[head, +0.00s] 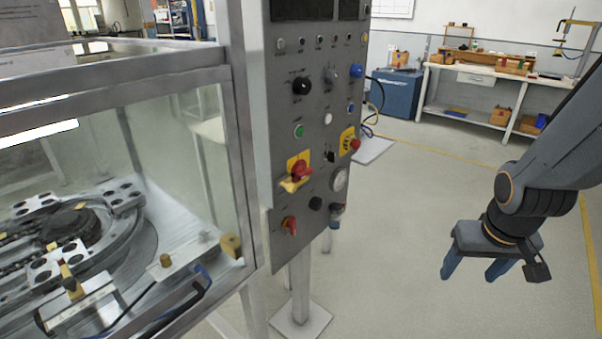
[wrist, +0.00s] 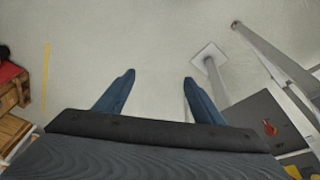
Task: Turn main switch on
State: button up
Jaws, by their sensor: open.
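The grey control panel (head: 318,100) stands in the middle of the head view. On it, a red rotary handle on a yellow plate (head: 297,171) looks like the main switch. A smaller red knob (head: 290,225) sits below it, and a red button on a yellow plate (head: 350,143) sits to its right. My gripper (head: 472,276) is open and empty, right of the panel and well apart from it, fingers pointing down. In the wrist view, the open fingers (wrist: 159,76) are over bare floor. The panel's lower red knob (wrist: 270,128) shows at lower right there.
A glass-walled metal enclosure (head: 115,160) with a ring track adjoins the panel's left side. The panel's post and foot plate (head: 300,318) stand on the floor. A workbench (head: 490,75) and blue cabinet (head: 396,94) are at the back. Floor between panel and gripper is clear.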

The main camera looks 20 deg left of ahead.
aim_at(307, 173)
jog(key=w+a+r+n+t+y+p, duration=0.1)
jog(key=w+a+n+t+y, duration=0.15)
jog(key=w+a, duration=0.5)
jog(key=w+a+n+t+y, duration=0.25)
jog(key=w+a, duration=0.25)
jog(key=w, duration=0.5)
jog(key=a+r+n+y+p, duration=0.1)
jog(key=a+y, duration=0.3)
jog(key=a, duration=0.4)
jog(key=a+r+n+y+p, duration=0.1)
jog(key=a+r+n+y, duration=0.1)
jog(key=a, duration=0.7)
jog(key=s+a+r+n+g+y+p, duration=0.1)
jog(key=a+r+n+y, duration=0.1)
jog(key=a+y, duration=0.3)
jog(key=shift+a+n+y, duration=0.4)
jog(key=shift+a+n, duration=0.5)
jog(key=shift+a, duration=0.85)
jog(key=c, duration=1)
jog(key=shift+c, duration=0.2)
